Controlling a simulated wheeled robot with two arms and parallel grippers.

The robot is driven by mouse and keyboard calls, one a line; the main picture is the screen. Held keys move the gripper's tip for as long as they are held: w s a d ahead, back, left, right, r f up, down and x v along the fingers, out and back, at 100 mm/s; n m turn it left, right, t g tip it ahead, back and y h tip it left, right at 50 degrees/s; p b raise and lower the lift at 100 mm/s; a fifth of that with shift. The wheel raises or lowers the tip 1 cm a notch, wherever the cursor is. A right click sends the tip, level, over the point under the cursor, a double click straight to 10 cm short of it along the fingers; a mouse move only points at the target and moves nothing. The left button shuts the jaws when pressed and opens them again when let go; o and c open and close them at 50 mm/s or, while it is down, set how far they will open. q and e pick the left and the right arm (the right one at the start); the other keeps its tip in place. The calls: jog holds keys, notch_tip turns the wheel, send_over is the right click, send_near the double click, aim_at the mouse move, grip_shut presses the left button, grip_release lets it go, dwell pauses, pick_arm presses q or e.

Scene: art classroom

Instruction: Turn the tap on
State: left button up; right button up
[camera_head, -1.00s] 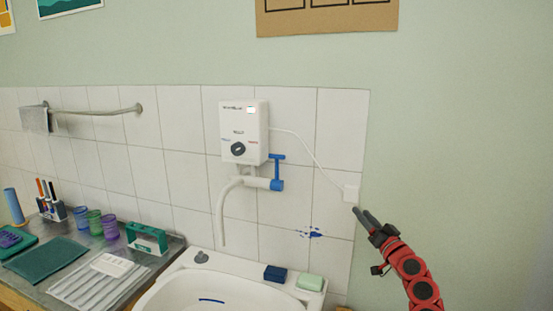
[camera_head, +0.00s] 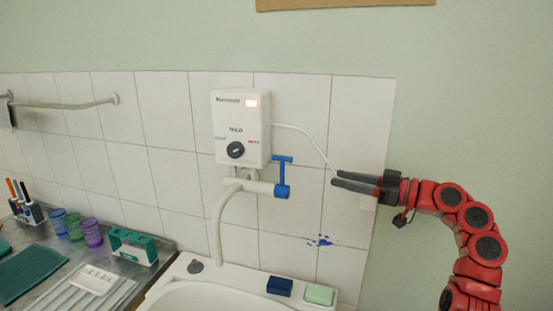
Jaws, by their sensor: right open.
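The tap is a white pipe with a curved spout (camera_head: 217,222) under a white water heater box (camera_head: 241,125) on the tiled wall. Its blue handle (camera_head: 283,177) stands at the right end of the pipe, with a T-shaped bar on top. My right gripper (camera_head: 334,179) is to the right of the blue handle, at about its height in the picture, apart from it. Its dark fingers point left, with a small gap between them, and hold nothing. No water shows from the spout. My left gripper is not in view.
A white sink (camera_head: 200,297) is below, with a dark blue block (camera_head: 280,286) and a green soap bar (camera_head: 319,294) on its back edge. A white cable runs from the heater behind my right fingers. Coloured cups and a teal box (camera_head: 133,246) stand at left.

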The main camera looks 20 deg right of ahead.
jog(key=p, duration=0.5)
send_over(282, 185)
jog(key=shift+d+r, duration=0.2)
jog(key=shift+d, duration=0.2)
jog(key=shift+w+a+f, duration=0.1)
jog(key=shift+w+a, duration=0.25)
jog(key=shift+w, duration=0.05)
grip_shut()
dwell(0.5)
